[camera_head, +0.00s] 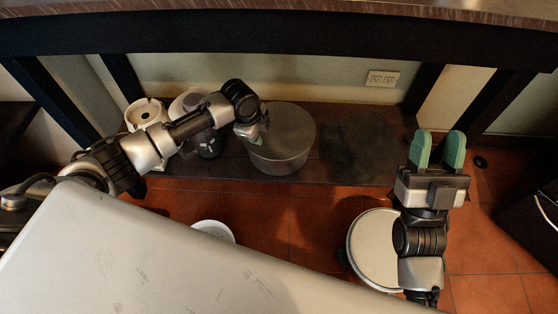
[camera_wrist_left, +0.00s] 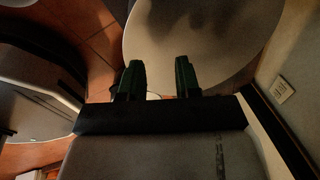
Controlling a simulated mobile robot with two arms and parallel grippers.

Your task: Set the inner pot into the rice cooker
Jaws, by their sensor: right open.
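A wide grey round pot (camera_head: 290,152), which looks like the inner pot, stands on the low dark shelf. Its top shows as a pale disc in the left wrist view (camera_wrist_left: 200,35). My left gripper (camera_head: 257,137) is at the pot's left rim, with its two fingers (camera_wrist_left: 160,78) apart; I cannot tell if they touch the rim. A dark rounded appliance (camera_head: 208,143) with a pale top, perhaps the rice cooker, stands left of the pot, partly hidden by my left arm. My right gripper (camera_head: 437,150) is open and empty, right of the pot.
A white canister-like item (camera_head: 146,113) stands at the shelf's left end. A round pale-topped object (camera_head: 372,240) and a white round dish (camera_head: 213,229) are lower, over the red tiles. The shelf (camera_head: 350,150) is clear right of the pot. A dark beam (camera_head: 280,35) runs above.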

